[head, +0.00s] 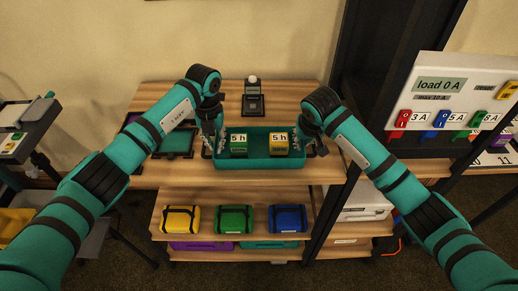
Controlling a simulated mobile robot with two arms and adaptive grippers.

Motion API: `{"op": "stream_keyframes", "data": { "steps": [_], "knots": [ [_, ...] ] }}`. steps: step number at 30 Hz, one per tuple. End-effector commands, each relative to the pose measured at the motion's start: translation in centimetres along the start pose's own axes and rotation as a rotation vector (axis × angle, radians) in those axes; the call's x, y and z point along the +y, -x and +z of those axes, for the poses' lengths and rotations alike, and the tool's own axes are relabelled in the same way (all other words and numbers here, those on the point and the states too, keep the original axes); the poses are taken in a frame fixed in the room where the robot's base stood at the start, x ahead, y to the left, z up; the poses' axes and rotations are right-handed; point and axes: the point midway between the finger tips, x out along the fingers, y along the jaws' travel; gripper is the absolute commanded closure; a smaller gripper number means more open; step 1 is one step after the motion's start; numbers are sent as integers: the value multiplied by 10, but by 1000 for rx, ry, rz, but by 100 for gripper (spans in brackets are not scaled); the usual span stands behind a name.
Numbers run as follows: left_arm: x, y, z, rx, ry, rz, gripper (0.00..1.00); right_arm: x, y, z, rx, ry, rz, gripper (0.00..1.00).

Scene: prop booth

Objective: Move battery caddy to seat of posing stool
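The battery caddy (264,163) is a teal open tray in the middle of the head view, on or just above the wooden bench top. It holds a green battery (239,146) and a yellow battery (279,146), each marked "5 h". My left gripper (211,147) is at the caddy's left end and my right gripper (309,146) is at its right end. Both are close to the end walls. The fingers are small and partly hidden, so I cannot tell whether they grip. I cannot make out a posing stool in this view.
The wooden bench (180,178) carries a dark device (253,98) behind the caddy and a teal square (178,143) at left. Yellow, green and blue cases sit on the shelf below. A white load panel (455,95) stands right; a dark stand (25,130) is at far left.

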Motion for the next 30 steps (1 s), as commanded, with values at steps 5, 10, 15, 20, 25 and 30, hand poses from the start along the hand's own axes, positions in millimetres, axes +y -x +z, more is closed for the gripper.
{"op": "stream_keyframes", "data": {
  "steps": [5,10,15,20,25,30],
  "knots": [
    [0,0,0,0,0,0,100,0,0,0,0,0,0,100],
    [0,0,0,0,0,0,100,0,0,0,0,0,0,100],
    [0,2,1,-3,0,-1,100,0,2,-2,3,-1,-1,100],
    [0,4,1,-3,0,-1,100,0,4,-2,3,-1,-1,100],
    [0,14,1,-3,0,-1,100,0,12,-6,3,-1,-1,100],
    [0,29,1,-3,0,-1,100,0,27,-12,3,-1,0,100]
  ]
}}
